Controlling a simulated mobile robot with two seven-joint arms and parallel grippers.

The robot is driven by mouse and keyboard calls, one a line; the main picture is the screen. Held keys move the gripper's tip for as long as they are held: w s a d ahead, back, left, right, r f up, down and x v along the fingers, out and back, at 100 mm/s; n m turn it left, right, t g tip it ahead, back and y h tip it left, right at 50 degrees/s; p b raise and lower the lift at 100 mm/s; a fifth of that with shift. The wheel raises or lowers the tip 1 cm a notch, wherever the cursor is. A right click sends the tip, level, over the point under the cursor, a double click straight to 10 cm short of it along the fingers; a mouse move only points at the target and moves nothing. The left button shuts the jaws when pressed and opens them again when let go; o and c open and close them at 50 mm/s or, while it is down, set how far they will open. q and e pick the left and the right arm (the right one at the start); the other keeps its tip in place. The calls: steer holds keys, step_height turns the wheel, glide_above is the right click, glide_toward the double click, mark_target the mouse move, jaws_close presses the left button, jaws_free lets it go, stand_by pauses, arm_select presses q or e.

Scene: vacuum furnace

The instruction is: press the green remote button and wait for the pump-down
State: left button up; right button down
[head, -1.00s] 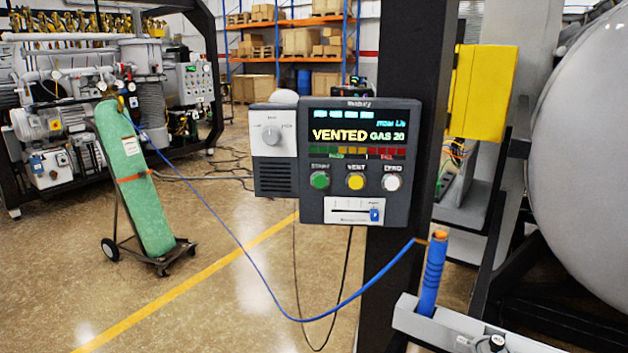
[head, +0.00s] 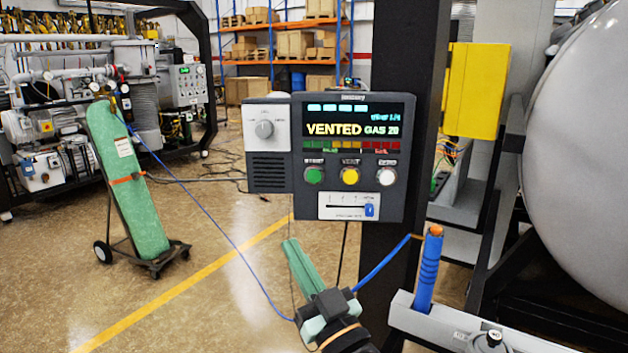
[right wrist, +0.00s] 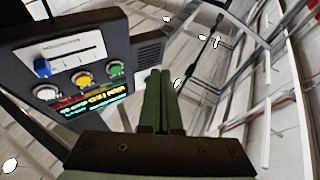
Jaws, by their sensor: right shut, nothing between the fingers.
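The remote panel (head: 402,203) is mounted on a dark column, and its screen (head: 352,130) reads "VENTED GAS 20". The green button (head: 314,175) is the leftmost of three, beside a yellow button (head: 349,176) and a white one (head: 387,177). My right gripper (head: 289,243) is below the panel's lower left, its green fingers together and empty, pointing up and left. In the right wrist view the closed fingers (right wrist: 158,72) are beside the panel (right wrist: 90,25), apart from the green button (right wrist: 115,69). My left gripper is not in view.
A blue probe (head: 428,275) stands in a grey bracket (head: 408,312) right of the column, its blue hose hanging across the front. A green cylinder (head: 135,200) on a cart stands at left. A large grey vessel (head: 590,150) is at right.

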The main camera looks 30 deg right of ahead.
mark_target(314, 176)
step_height(314, 176, up, 7)
steer(key=s+d+m+t+h, duration=0.1)
steer(key=s+t, duration=0.1)
steer(key=shift+s+d+r, duration=0.15)
steer(key=shift+s+r, duration=0.05)
steer(key=shift+s, duration=0.15)
steer(key=shift+w+d, duration=0.9)
steer(key=shift+w, duration=0.3)
steer(key=shift+w+d, duration=0.9)
steer(key=shift+w, duration=0.25)
steer(key=shift+w+d, duration=0.9)
steer(key=shift+w, duration=0.3)
steer(key=shift+w, duration=0.1)
steer(key=shift+w+d, duration=0.2)
steer(key=shift+d, duration=0.05)
